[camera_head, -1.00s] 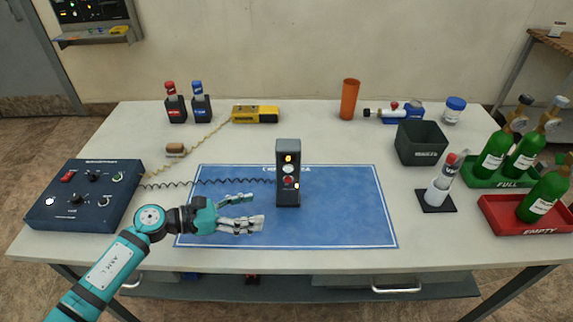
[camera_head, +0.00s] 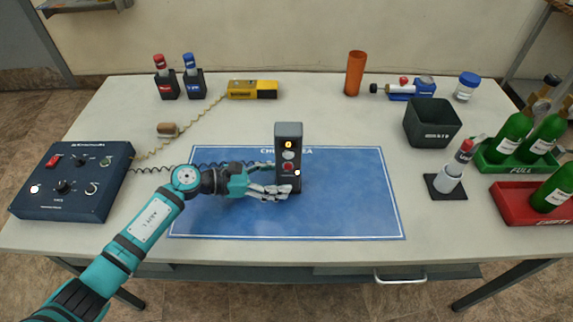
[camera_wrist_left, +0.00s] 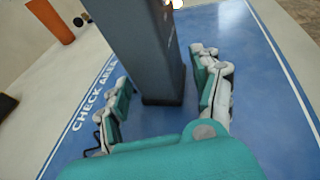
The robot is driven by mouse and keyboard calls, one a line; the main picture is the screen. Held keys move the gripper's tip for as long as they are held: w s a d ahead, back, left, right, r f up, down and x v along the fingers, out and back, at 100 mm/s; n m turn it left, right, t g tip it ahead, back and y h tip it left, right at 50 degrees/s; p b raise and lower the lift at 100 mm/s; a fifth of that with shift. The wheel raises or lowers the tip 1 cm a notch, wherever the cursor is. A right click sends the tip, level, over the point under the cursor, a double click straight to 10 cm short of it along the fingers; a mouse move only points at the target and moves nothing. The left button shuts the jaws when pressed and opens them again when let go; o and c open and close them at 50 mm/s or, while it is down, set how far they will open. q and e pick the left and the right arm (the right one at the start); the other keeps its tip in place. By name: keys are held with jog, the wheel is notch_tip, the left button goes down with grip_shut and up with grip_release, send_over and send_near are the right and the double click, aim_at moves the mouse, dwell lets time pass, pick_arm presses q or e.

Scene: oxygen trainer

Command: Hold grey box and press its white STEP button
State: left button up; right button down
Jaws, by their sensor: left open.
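The grey box (camera_head: 288,147) stands upright on the blue check-area mat (camera_head: 345,195). Its front carries a lit yellow display, a white round button (camera_head: 288,155) below it, a red button and a small light. My left gripper (camera_head: 278,178) is open at the box's lower part, one finger near its left side and one in front of it. In the left wrist view the box (camera_wrist_left: 145,50) stands between the open fingers (camera_wrist_left: 165,95), with gaps visible on both sides. My right gripper is not in view.
A dark blue control unit (camera_head: 72,180) sits at the left, with a coiled cable running toward the box. A black bin (camera_head: 432,123), a black stand (camera_head: 445,188) and green (camera_head: 515,160) and red (camera_head: 530,205) bottle trays are at the right. The mat's right half is clear.

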pick_arm(q)
jog(key=shift+b+x, duration=0.35)
jog(key=shift+x, duration=0.7)
jog(key=shift+d, duration=0.1)
jog(key=shift+c, duration=1.1)
jog(key=c, duration=0.6)
jog(key=shift+o, duration=0.2)
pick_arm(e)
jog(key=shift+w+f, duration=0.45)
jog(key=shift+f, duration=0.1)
pick_arm(q)
jog(key=shift+f, duration=0.1)
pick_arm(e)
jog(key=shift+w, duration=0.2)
